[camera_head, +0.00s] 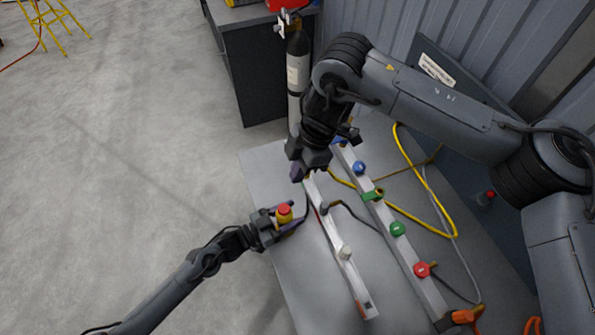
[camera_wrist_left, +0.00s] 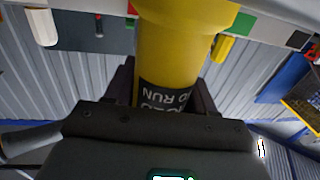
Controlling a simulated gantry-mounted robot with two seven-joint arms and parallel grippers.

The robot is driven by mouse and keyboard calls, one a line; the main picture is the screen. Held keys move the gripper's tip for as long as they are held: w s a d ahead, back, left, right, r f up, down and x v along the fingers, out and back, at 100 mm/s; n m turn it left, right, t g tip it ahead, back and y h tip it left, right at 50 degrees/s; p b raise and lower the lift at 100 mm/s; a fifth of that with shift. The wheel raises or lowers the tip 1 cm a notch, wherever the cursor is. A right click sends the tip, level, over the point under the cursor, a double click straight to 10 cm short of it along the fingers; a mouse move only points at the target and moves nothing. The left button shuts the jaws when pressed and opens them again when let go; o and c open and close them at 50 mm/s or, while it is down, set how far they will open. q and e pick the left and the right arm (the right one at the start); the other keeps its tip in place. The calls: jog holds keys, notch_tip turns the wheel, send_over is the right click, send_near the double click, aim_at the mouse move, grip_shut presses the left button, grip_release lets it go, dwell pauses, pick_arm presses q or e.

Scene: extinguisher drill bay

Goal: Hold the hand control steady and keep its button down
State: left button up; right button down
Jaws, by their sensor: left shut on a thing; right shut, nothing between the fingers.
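The hand control (camera_head: 284,211) is a short yellow body with a red button on top. It stands roughly upright in my left gripper (camera_head: 283,222), which is shut on it near the table's left edge. In the left wrist view its yellow body (camera_wrist_left: 178,45) fills the space between the dark fingers, with a black label bearing white letters, seen upside down. My right gripper (camera_head: 297,172) is shut and empty. It is above the hand control in the head view, apart from it and not touching the red button.
The grey table (camera_head: 275,165) carries two long rails; one (camera_head: 408,252) bears blue, green and red knobs. A yellow hose (camera_head: 428,222) and dark cables lie to the right. A gas cylinder (camera_head: 297,75) stands behind. Open floor (camera_head: 130,150) lies left.

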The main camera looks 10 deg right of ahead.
pick_arm(q)
jog(key=o, duration=1.5)
jog(key=shift+a, duration=0.1)
